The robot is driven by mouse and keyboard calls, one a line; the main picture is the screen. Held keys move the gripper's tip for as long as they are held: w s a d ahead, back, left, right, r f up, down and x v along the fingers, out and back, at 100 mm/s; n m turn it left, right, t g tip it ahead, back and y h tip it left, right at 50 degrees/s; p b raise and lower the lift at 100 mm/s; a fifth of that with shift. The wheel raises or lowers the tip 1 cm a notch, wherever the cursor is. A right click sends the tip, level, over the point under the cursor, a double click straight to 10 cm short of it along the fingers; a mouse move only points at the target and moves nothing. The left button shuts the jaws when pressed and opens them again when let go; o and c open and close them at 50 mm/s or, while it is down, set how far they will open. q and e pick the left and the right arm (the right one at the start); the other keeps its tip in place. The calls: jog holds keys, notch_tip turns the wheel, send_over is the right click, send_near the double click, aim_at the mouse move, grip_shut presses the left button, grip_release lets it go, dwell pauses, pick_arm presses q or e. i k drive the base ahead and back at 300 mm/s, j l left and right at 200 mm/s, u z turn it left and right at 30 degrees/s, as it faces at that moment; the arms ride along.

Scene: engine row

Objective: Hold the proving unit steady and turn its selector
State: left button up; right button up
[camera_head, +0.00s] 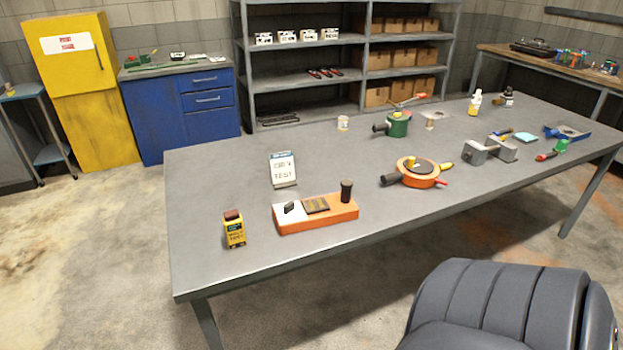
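The likely proving unit is an orange box (316,214) near the front edge of the grey table. Its left top is white and bears a small black lever-like part (288,207), which looks like the selector. A dark panel lies in the middle of its top. A black upright post (346,190) stands at its right end. Nothing touches the box. Neither of my grippers shows in the head view.
On the grey table (220,180), a yellow tester (234,230) stands left of the box and a small sign (283,170) behind it. An orange round device (417,174) lies right. A dark padded chair-like shape (500,300) is at front right.

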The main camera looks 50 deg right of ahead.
aim_at(289, 208)
jog(key=k+l+u, duration=0.1)
jog(key=l, duration=0.35)
jog(key=k+l, duration=0.3)
jog(key=l, duration=0.15)
jog(key=k+l+u, duration=0.15)
jog(key=l, duration=0.35)
jog(key=k+l, duration=0.25)
jog(key=l, duration=0.15)
jog(key=k+l+u, duration=0.15)
jog(key=l, duration=0.3)
jog(key=k, duration=0.1)
